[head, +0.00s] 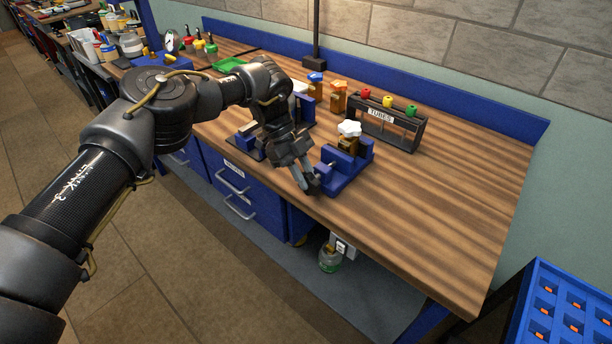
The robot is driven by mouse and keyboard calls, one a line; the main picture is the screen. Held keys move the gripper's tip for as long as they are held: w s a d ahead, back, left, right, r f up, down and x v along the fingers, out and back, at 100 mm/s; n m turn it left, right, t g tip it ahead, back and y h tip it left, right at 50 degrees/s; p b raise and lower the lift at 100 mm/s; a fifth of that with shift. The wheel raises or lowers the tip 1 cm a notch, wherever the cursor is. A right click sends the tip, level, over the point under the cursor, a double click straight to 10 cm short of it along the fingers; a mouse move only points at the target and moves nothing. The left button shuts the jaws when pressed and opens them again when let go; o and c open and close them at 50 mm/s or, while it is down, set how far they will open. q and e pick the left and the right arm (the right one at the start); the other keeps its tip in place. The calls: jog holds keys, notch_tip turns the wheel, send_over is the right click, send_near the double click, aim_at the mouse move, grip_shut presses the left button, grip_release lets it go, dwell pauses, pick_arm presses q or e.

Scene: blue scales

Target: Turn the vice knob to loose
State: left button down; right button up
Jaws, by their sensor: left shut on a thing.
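The blue vice (345,168) stands on the wooden bench near its front edge. A brown bottle with a white star-shaped cap (349,129) sits in or just behind its jaws; I cannot tell which. My left gripper (310,186) reaches down to the front left side of the vice, where its knob would be. Its fingers are shut on the vice knob, which is mostly hidden by the fingers. My right gripper does not show.
A black rack labelled "TUBES" (385,128) with red, yellow and green caps stands behind the vice. Brown bottles (338,97) and a blue stand (306,108) are behind my left wrist. The bench top (450,190) on the right is clear. A blue crate (570,310) is at the lower right.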

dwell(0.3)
pick_arm(q)
jog(key=c, duration=1.3)
grip_release()
jog(key=b+v, duration=0.1)
jog(key=v, duration=0.9)
jog(key=shift+w+a+r, duration=0.15)
jog(key=shift+a+r, duration=0.1)
jog(key=shift+r, duration=0.05)
